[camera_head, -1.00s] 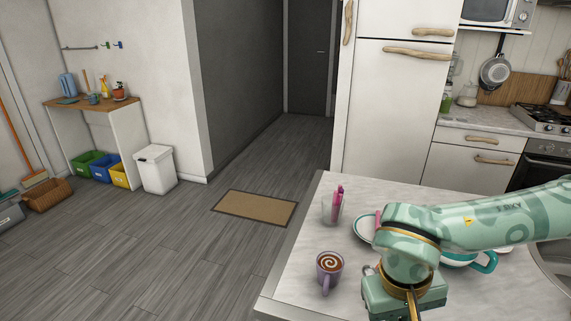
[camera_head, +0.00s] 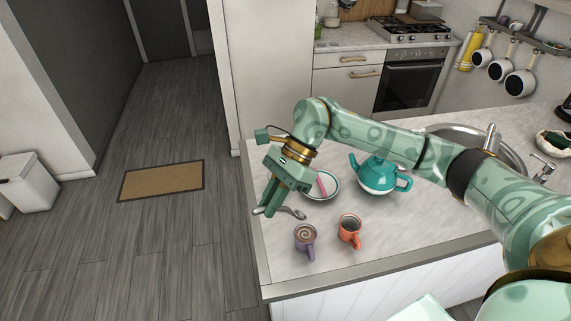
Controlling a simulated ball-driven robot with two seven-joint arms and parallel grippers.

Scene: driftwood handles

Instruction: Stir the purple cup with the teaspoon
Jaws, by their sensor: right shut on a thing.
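The purple cup (camera_head: 305,240) stands upright on the pale counter near its front left corner. It holds a brown drink with a light spiral on top. My right gripper (camera_head: 267,209) is above the counter, left of and behind the cup. It is shut on the metal teaspoon (camera_head: 292,212), which points to the right, its bowl just behind the cup's rim in the picture. The spoon looks clear of the drink; its grasped end is hidden by the fingers. My left gripper is not in view.
An orange mug (camera_head: 349,231) stands close to the right of the purple cup. A teal and white teapot (camera_head: 379,178) and a plate (camera_head: 333,194) with a pink item (camera_head: 321,184) are behind. The sink (camera_head: 508,158) is right. The counter (camera_head: 290,277) is clear in front.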

